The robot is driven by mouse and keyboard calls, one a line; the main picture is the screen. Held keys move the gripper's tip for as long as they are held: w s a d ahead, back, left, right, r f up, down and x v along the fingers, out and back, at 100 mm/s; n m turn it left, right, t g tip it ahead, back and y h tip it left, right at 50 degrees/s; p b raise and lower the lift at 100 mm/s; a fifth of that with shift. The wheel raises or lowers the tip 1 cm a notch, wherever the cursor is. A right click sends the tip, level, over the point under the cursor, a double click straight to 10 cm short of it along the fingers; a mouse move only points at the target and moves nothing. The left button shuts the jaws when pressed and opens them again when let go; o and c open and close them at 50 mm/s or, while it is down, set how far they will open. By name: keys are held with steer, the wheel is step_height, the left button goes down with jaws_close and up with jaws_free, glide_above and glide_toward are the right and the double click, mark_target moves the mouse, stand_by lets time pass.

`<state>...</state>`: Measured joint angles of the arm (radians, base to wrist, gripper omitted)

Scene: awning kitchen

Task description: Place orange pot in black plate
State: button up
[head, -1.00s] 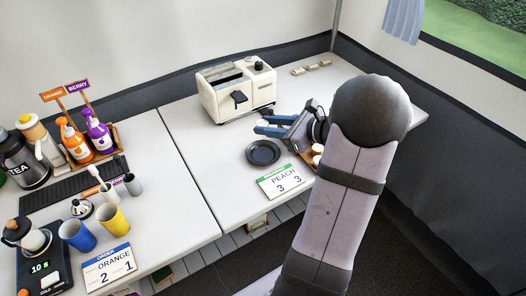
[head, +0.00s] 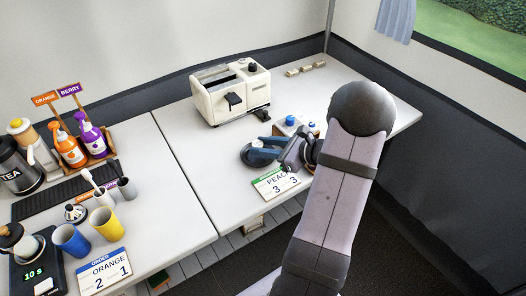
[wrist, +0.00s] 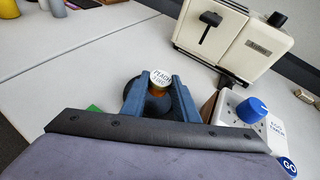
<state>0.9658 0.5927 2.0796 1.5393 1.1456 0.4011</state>
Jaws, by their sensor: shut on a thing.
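My gripper (head: 264,150) reaches left over the black plate (head: 244,157), which sits on the right counter and is partly covered by the fingers. In the wrist view my gripper (wrist: 160,84) is shut on a small orange-amber pot (wrist: 158,90) with a pale round lid that reads PEACH. The pot is between the two blue fingers, with the dark plate (wrist: 132,92) around and below it. I cannot tell whether the pot touches the plate. The pot is hidden by the gripper in the head view.
A cream toaster (head: 231,92) stands behind the plate. A white box with blue knobs (wrist: 243,106) is close to the right of the gripper. The PEACH order card (head: 272,184) lies in front of the plate. Cups and bottles fill the left counter.

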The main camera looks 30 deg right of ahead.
steer(key=shift+f, duration=1.2)
steer(key=shift+f, duration=0.1)
steer(key=shift+f, duration=0.15)
steer(key=o, duration=0.8)
steer(key=shift+r, duration=0.25)
steer(key=shift+r, duration=0.1)
steer(key=v, duration=1.2)
